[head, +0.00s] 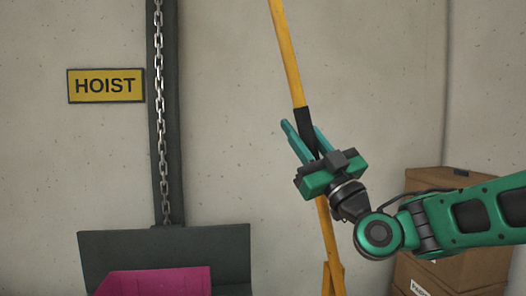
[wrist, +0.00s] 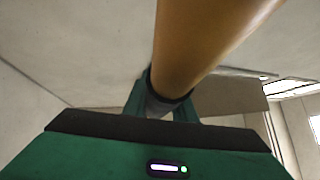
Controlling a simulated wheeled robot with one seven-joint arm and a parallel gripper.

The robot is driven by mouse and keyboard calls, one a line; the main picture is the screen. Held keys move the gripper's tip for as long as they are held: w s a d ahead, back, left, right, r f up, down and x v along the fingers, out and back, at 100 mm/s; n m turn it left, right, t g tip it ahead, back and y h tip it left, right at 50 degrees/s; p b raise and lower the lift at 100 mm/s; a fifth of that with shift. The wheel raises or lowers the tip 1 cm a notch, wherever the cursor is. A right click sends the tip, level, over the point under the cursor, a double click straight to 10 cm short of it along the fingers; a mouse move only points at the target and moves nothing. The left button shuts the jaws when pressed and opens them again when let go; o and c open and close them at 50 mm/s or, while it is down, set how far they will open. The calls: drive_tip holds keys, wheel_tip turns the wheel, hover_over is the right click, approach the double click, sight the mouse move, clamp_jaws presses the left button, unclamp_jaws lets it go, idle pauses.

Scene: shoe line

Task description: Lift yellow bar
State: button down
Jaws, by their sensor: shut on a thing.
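The yellow bar (head: 288,55) is long and thin and stands nearly upright, leaning a little, in the head view. It has a black grip section around its middle. My green gripper (head: 303,140) is shut on the bar at this black section. The bar's upper end runs out of the top of the head view. Its lower part passes behind my gripper to a forked yellow piece (head: 333,277) at the bottom edge. In the wrist view the bar (wrist: 205,45) rises large from between my fingers (wrist: 163,105).
A dark post with a hanging chain (head: 161,110) stands at left, beside a yellow HOIST sign (head: 105,86). Below are a dark grey bin (head: 235,245) and a magenta piece (head: 155,282). Cardboard boxes (head: 425,180) stand behind my arm at right. The wall between post and bar is bare.

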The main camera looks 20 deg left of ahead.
drive_tip(key=w+d+m+t, duration=0.1)
drive_tip(key=d+m+t+h, duration=0.1)
drive_tip(key=d, duration=0.1)
drive_tip(key=w+d+m+h, duration=0.1)
drive_tip(key=d, duration=0.1)
drive_tip(key=shift+w+r+m+t, duration=0.3)
drive_tip(key=shift+w+m+t, duration=0.05)
drive_tip(key=shift+m+t, duration=0.05)
drive_tip(key=c, duration=1.5)
unclamp_jaws()
drive_tip(key=shift+r, duration=0.1)
drive_tip(key=shift+o, duration=0.2)
drive_tip(key=shift+s, duration=0.1)
